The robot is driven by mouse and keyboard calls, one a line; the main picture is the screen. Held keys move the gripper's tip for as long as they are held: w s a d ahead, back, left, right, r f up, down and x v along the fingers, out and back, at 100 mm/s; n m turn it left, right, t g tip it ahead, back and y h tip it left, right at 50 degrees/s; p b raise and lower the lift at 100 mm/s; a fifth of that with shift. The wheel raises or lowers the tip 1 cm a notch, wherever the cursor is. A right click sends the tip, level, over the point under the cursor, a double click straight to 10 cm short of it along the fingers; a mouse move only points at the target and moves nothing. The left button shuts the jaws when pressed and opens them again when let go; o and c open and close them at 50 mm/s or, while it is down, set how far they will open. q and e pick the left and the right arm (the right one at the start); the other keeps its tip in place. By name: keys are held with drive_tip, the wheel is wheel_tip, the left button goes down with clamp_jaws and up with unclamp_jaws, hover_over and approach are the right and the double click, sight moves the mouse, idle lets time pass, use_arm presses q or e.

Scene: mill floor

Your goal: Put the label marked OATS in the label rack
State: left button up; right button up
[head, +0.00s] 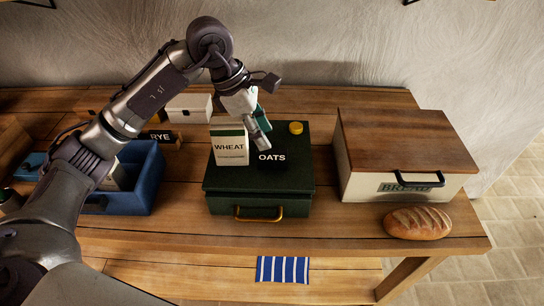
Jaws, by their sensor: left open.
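The black label marked OATS (271,156) is on top of the dark green case (300,172), to the right of a white and green WHEAT packet (230,148). My left gripper (263,133) is open and reaches down from above, its fingers just behind and over the OATS label. I cannot tell whether they touch it. A black label marked RYE (160,136) is at the left, behind the blue bin, with wood around it. I cannot tell for sure whether that wood is the label rack. My right gripper is not in view.
A yellow round piece (296,127) sits on the case's back right. A bread box (405,140) and a loaf (417,223) stand at the right. A blue bin (150,185) and a white box (190,107) are at the left. A striped cloth (283,270) lies below.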

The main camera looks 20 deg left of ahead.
sight(272, 150)
use_arm(q)
drive_tip(key=shift+d+f, duration=0.15)
drive_tip(key=shift+f, duration=0.2)
drive_tip(key=p+x, duration=0.2)
drive_tip(key=x, duration=0.1)
drive_tip(key=shift+w+f, duration=0.15)
drive_tip(key=shift+f, duration=0.2)
drive_tip(key=shift+d+f, duration=0.1)
drive_tip(key=shift+f, duration=0.35)
drive_tip(key=c, duration=0.8)
clamp_jaws()
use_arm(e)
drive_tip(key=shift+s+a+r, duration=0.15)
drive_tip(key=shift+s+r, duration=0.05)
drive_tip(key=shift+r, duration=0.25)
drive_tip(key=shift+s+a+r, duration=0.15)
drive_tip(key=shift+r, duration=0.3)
